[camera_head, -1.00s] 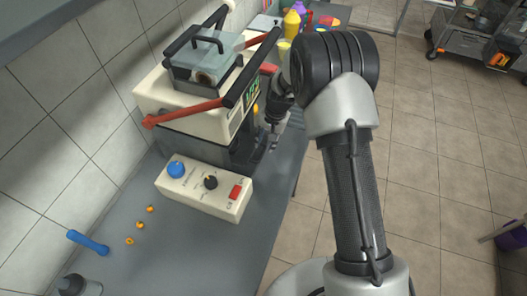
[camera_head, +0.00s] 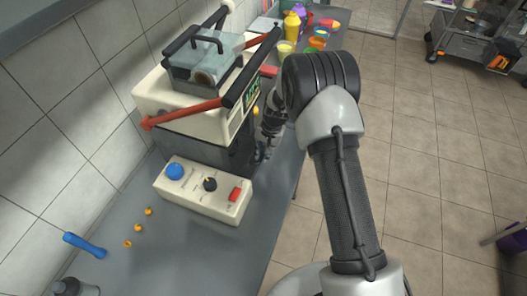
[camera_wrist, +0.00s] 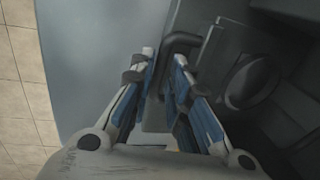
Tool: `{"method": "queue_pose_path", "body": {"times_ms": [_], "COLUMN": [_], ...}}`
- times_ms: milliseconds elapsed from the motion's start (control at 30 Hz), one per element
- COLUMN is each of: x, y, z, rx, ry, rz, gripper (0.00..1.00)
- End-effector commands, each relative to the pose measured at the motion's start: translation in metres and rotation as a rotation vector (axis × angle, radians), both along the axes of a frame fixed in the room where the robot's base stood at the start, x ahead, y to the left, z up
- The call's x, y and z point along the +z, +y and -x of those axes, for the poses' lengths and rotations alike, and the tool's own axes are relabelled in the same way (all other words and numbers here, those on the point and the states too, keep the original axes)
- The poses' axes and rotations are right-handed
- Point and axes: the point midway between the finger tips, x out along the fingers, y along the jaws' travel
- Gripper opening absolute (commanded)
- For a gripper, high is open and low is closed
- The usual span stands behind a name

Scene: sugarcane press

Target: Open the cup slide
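The sugarcane press (camera_head: 165,92) is a cream and dark grey machine with red lever arms, standing on the grey counter by the wall. My gripper (camera_head: 262,152) is low at the press's right side, partly hidden by my arm. In the wrist view, my gripper (camera_wrist: 166,62) has its two blue-padded fingers apart. A dark curved handle (camera_wrist: 184,42), which looks like that of the cup slide, lies just beyond and between the fingertips. I cannot tell whether they touch it. The slide itself is hidden in the head view.
A control box (camera_head: 203,190) with a blue knob and red switch stands in front of the press. A blue tool (camera_head: 86,245) and small orange pieces (camera_head: 138,228) lie on the counter (camera_head: 190,255). Colourful bottles and cups (camera_head: 291,25) stand behind.

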Motion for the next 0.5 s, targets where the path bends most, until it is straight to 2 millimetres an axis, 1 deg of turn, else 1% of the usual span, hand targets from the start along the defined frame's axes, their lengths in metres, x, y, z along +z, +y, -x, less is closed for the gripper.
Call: {"method": "queue_pose_path", "body": {"times_ms": [33, 200, 500], "x": [0.0001, 0.0001, 0.0001], "y": [0.0000, -0.0001, -0.0001], "z": [0.0000, 0.0001, 0.0001], "rx": [0.000, 0.000, 0.000], "ry": [0.000, 0.000, 0.000], "rz": [0.000, 0.000, 0.000], "gripper": [0.11, 0.00, 0.00]}}
